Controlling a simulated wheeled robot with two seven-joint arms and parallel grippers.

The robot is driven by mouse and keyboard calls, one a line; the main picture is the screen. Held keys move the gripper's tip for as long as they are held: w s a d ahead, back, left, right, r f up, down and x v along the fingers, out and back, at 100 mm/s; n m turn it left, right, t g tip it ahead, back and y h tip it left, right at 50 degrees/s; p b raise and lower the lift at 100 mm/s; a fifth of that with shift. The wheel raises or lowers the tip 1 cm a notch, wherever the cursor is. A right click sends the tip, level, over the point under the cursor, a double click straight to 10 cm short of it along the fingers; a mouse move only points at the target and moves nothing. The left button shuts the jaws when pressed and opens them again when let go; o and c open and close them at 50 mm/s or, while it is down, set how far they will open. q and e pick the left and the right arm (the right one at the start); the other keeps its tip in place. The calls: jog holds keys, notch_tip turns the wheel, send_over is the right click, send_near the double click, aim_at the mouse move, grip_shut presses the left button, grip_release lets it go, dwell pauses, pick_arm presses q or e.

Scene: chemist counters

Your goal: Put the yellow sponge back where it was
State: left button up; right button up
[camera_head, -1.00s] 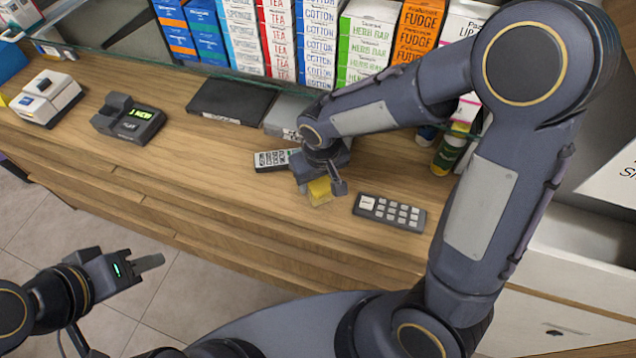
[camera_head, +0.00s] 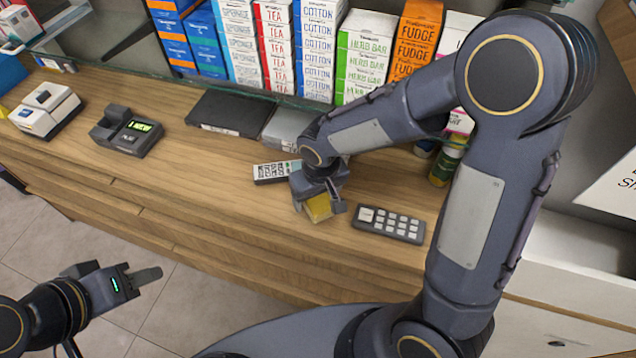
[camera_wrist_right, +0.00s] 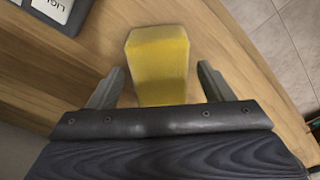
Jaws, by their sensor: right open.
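The yellow sponge (camera_head: 318,208) is on the wooden counter (camera_head: 220,180) near its front edge, partly hidden under my right gripper in the head view. In the right wrist view the sponge (camera_wrist_right: 157,65) lies between the two fingers of my right gripper (camera_wrist_right: 158,88), with a gap on each side. My right gripper (camera_head: 320,205) is open and points down at the sponge in the head view. My left gripper (camera_head: 148,277) is off the counter, over the floor at the lower left, and holds nothing I can see. Whether its fingers are apart is unclear.
A dark keypad (camera_head: 388,224) lies just right of the sponge, and a remote-like device (camera_head: 272,172) just behind it. A card terminal (camera_head: 127,131), a white device (camera_head: 45,110) and a black flat box (camera_head: 230,112) stand further left. Product boxes (camera_head: 310,50) line the back.

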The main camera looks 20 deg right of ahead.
aim_at(320, 202)
notch_tip(320, 202, up, 11)
jog(key=s, duration=0.1)
jog(key=s+d+r+m+t+y, duration=0.1)
jog(key=s+d+m+t, duration=0.1)
jog(key=s+d, duration=0.2)
jog(key=s+d+r+m+t+y, duration=0.1)
jog(key=s+d, duration=0.4)
jog(key=s, duration=0.6)
jog(key=shift+r+m+t+y, duration=0.4)
jog(key=shift+r+t+y, duration=0.15)
jog(key=shift+y, duration=0.25)
